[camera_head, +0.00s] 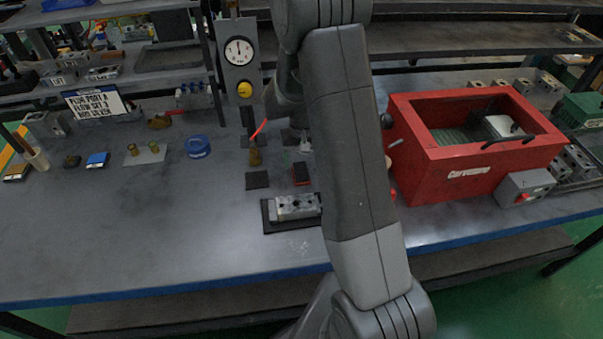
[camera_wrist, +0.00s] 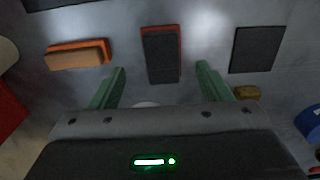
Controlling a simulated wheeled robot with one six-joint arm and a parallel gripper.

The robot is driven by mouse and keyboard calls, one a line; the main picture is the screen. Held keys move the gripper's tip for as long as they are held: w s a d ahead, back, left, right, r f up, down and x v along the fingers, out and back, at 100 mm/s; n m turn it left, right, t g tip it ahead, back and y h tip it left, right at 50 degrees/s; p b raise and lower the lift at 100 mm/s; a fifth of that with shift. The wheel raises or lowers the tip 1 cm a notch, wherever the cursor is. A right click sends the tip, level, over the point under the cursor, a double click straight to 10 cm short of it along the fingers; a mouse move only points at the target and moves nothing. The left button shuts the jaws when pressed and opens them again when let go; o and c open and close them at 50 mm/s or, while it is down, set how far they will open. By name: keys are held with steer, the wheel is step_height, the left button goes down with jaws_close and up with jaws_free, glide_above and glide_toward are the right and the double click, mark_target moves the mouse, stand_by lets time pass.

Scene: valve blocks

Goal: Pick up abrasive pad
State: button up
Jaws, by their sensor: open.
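A dark rectangular pad with a red edge (camera_wrist: 161,54) lies flat on the grey bench in the wrist view; I take it to be the abrasive pad, though a tan-and-orange block (camera_wrist: 78,55) lies to its left. In the head view the dark pad (camera_head: 300,174) lies behind the grey valve block. My gripper (camera_wrist: 160,68) is open, with its green fingers on either side of the dark pad's near end in the picture. The fingers hold nothing, and I cannot tell their height above the bench. My arm hides much of the gripper in the head view.
A black square (camera_wrist: 257,49) lies right of the pad in the wrist view, with a small brass piece (camera_wrist: 246,92) nearby. A valve block (camera_head: 295,206) sits on a dark mat. A red cabinet (camera_head: 460,170) stands right of my arm. The bench's front left is clear.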

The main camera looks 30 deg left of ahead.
mark_target(301, 169)
steer(key=shift+s+a+f+p, duration=0.1)
steer(key=shift+f+p, duration=0.2)
steer(key=shift+f, duration=0.9)
steer(key=shift+a+f+p, duration=0.1)
steer(key=shift+f+p, duration=0.15)
steer(key=shift+f, duration=0.9)
steer(key=c, duration=1.1)
